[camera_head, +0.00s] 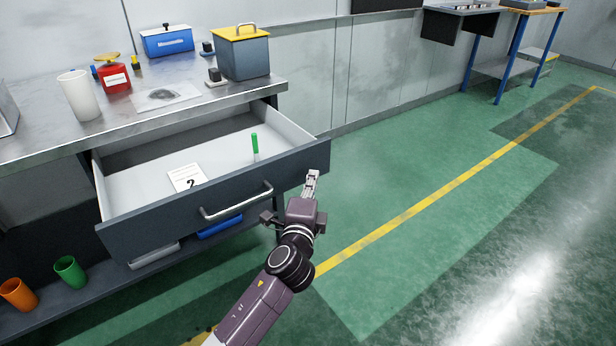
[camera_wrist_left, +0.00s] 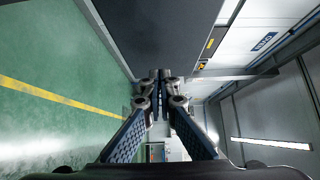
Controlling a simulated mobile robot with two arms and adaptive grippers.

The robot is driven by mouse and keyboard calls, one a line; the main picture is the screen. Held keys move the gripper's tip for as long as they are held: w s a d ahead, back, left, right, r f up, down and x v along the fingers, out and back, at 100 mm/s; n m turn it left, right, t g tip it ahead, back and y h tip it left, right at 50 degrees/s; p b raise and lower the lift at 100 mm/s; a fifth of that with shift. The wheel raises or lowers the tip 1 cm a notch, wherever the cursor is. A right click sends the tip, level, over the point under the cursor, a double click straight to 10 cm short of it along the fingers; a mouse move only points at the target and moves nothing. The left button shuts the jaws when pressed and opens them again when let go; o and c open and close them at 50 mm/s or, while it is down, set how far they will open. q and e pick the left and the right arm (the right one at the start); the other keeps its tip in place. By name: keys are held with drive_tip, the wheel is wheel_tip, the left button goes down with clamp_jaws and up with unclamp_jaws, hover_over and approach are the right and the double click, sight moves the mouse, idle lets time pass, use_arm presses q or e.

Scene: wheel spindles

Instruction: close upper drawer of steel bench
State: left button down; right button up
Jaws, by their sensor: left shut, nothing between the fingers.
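The upper drawer (camera_head: 222,205) of the steel bench (camera_head: 190,110) stands pulled out, with a dark front, a white interior and a silver bar handle (camera_head: 237,201). A green stick-like item (camera_head: 254,144) and a white card marked 2 (camera_head: 187,178) are inside it. My left gripper (camera_head: 312,180) is shut and empty, by the right end of the drawer front, right of the handle. Contact with the front cannot be told. In the left wrist view the shut fingertips (camera_wrist_left: 160,75) are at the edge of a dark panel (camera_wrist_left: 160,35), which looks like the drawer front. My right gripper is not in view.
A white cup (camera_head: 78,96), a red canister (camera_head: 113,77), a blue box (camera_head: 167,41) and a grey bin with a yellow lid (camera_head: 242,52) stand on the bench top. Orange (camera_head: 18,294) and green (camera_head: 70,271) cups are on the lower shelf. The green floor at right is clear.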

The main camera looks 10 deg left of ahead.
use_arm(q)
drive_tip(key=shift+w+a, duration=0.65)
drive_tip(key=shift+a, duration=0.1)
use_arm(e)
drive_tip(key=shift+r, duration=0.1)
